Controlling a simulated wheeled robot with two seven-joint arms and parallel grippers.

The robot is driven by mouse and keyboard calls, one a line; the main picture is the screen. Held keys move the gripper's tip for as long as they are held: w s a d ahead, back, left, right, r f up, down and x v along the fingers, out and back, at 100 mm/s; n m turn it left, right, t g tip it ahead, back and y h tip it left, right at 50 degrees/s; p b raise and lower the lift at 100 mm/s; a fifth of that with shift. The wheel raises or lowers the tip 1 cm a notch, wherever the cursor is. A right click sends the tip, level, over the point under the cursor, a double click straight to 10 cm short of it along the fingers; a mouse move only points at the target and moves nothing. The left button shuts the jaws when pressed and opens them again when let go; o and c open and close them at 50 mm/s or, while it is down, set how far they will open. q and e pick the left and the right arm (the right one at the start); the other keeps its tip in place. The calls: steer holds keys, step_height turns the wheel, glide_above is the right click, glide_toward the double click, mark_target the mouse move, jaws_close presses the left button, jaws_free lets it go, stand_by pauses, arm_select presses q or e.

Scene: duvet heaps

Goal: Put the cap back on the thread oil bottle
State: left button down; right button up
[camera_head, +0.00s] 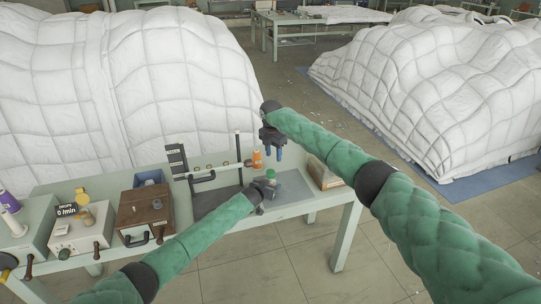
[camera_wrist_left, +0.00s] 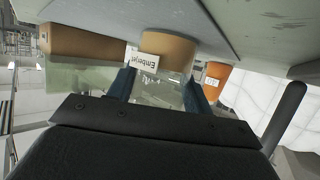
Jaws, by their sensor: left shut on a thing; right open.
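I cannot tell which is the thread oil bottle. My right gripper (camera_head: 278,152) is open, pointing down above and right of the jar. No loose cap can be made out.
The pale green table (camera_head: 290,207) carries a cardboard box (camera_head: 323,174) at right. A brown wooden box (camera_head: 145,213), a dial box (camera_head: 82,232) and a black stand (camera_head: 178,160) are at left. White duvet heaps (camera_head: 130,80) rise behind. The table's front right is clear.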

mark_target(270, 172)
steer(key=n, duration=0.7)
steer(key=shift+s+a+f, duration=0.15)
steer(key=shift+s+a, duration=0.05)
steer(key=shift+a, duration=0.1)
steer(key=n, duration=0.5)
steer(key=shift+s+a+n, duration=0.1)
steer(key=shift+a+n, duration=0.1)
steer(key=shift+n, duration=0.1)
steer(key=n, duration=0.6)
steer(key=shift+a+n+y, duration=0.15)
steer(key=shift+n+y, duration=0.15)
steer(key=shift+n, duration=0.1)
steer(key=n, duration=0.6)
steer(key=shift+f, duration=0.1)
steer(key=shift+s+f, duration=0.1)
steer(key=shift+f, duration=3.8)
steer(key=shift+c, duration=0.4)
